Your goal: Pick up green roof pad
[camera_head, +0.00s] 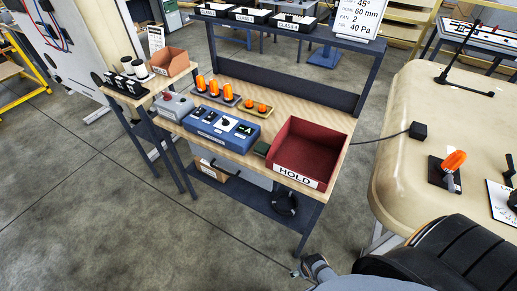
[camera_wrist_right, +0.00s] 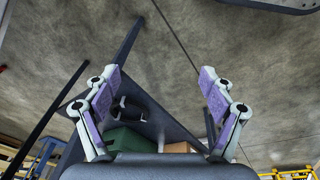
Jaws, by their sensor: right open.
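A small dark green block (camera_head: 262,149) lies on the workbench, just left of the red HOLD bin (camera_head: 325,148); I cannot tell for certain that it is the green roof pad. My right gripper (camera_wrist_right: 162,78) is open and empty in the right wrist view, its two purple-padded fingers spread wide. Beyond the fingers are a dark shelf, a green box (camera_wrist_right: 125,141) and part of a cardboard-coloured box (camera_wrist_right: 178,147). I cannot tell whether this green box is the same thing as the block.
The workbench holds a blue control box (camera_head: 221,131) and trays of orange beacons (camera_head: 214,89). A beige cab roof (camera_head: 400,105) stands at right, with an orange beacon (camera_head: 453,162). Open floor lies at front left.

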